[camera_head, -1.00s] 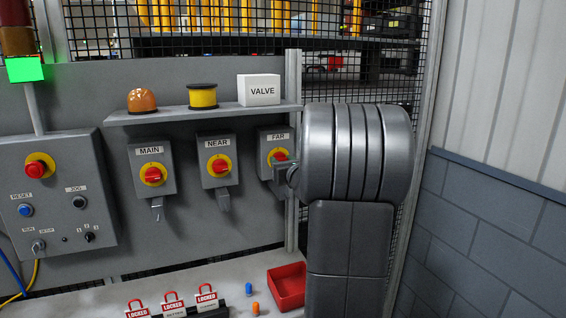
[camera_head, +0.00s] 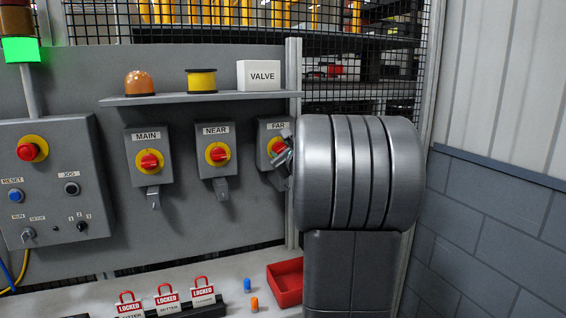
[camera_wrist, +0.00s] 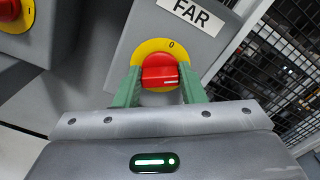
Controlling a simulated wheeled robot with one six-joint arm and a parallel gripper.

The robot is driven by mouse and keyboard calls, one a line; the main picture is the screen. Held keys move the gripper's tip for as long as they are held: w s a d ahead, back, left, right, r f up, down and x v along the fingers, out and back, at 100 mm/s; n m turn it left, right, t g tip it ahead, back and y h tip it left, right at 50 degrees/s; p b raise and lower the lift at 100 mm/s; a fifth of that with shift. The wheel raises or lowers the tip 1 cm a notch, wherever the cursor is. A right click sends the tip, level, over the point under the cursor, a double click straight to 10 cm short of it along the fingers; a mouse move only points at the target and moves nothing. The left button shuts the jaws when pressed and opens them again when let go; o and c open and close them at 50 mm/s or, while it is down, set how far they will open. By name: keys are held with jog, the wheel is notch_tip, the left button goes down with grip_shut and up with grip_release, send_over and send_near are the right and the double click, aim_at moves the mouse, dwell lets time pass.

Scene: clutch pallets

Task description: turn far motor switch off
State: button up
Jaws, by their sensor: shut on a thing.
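The FAR switch (camera_head: 267,133) is a grey box at the right end of the row, with a red knob on a yellow disc. In the wrist view the red knob (camera_wrist: 160,71) sits between the green fingers of my gripper (camera_wrist: 158,84), which are shut on its sides. A "0" shows on the yellow disc (camera_wrist: 148,46) above the knob, and a white mark shows on the knob's lower right. In the head view my gripper (camera_head: 283,157) is tilted at the knob, and my arm hides part of the box's right side.
The NEAR switch (camera_head: 216,133) and MAIN switch (camera_head: 147,138) stand to the left, under a shelf (camera_head: 195,98) with a VALVE box (camera_head: 259,75). Below are a red tray (camera_head: 289,294), small plugs and several red LOCKED tags. A wire mesh fence is behind my arm.

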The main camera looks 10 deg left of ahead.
jog(key=n+b, duration=0.5)
jog(key=n, duration=0.1)
jog(key=shift+a+f+n+b, duration=0.1)
jog(key=shift+f+n+b, duration=0.05)
jog(key=shift+n+b, duration=0.2)
jog(key=n+b, duration=0.3)
jog(key=shift+n, duration=0.25)
jog(key=shift+n+b, duration=0.4)
jog(key=shift+n, duration=0.2)
jog(key=shift+r, duration=0.2)
jog(key=o, duration=0.7)
jog(key=shift+o, duration=1.4)
jog(key=shift+f, duration=0.15)
jog(key=shift+s, duration=0.1)
